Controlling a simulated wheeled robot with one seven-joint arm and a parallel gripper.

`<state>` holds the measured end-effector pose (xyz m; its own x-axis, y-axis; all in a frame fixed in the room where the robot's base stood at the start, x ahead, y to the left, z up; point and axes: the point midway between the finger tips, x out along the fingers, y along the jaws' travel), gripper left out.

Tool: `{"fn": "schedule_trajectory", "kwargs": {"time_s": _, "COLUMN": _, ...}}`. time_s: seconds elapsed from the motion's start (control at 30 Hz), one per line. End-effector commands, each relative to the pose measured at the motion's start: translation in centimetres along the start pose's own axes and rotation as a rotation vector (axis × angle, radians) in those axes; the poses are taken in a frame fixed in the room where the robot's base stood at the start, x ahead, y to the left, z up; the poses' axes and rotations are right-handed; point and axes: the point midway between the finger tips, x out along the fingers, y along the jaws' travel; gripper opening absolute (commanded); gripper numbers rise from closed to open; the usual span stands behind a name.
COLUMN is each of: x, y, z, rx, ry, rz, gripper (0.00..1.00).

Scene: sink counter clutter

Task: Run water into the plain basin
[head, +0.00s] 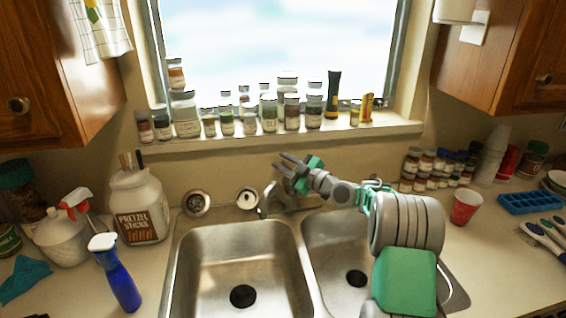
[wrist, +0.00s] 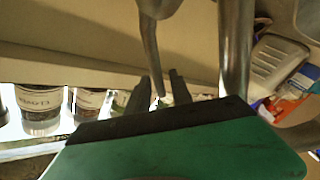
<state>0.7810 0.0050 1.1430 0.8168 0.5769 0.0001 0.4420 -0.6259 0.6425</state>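The steel sink has a left basin (head: 240,262) with a dark drain, empty and with no water visible. The right basin (head: 338,262) is partly hidden behind my arm; its drain shows. The faucet (head: 266,200) stands behind the basins near the divider, partly hidden by my gripper. My gripper (head: 281,164) is above and behind the faucet, pointing left, with its fingers apart. In the wrist view, a tapering metal piece (wrist: 149,45) reaches down to between the two dark fingers (wrist: 167,88); I cannot tell whether they touch it. A thicker metal pipe (wrist: 236,45) stands at right.
Several jars (head: 268,113) line the window sill behind my gripper. A red cup (head: 466,207) and a blue tray (head: 530,203) stand on the right counter.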

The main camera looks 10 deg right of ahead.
Motion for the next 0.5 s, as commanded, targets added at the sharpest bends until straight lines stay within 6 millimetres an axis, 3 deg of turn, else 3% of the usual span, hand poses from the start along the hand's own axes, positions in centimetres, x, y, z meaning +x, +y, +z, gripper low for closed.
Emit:
{"fn": "schedule_trajectory", "kwargs": {"time_s": 0.3, "x": -0.01, "y": 0.0, "z": -0.02, "rx": 0.0, "ry": 0.0, "rz": 0.0, "gripper": 0.0}}
{"fn": "schedule_trajectory", "kwargs": {"time_s": 0.5, "x": -0.01, "y": -0.01, "z": -0.02, "rx": 0.0, "ry": 0.0, "rz": -0.001, "gripper": 0.0}}
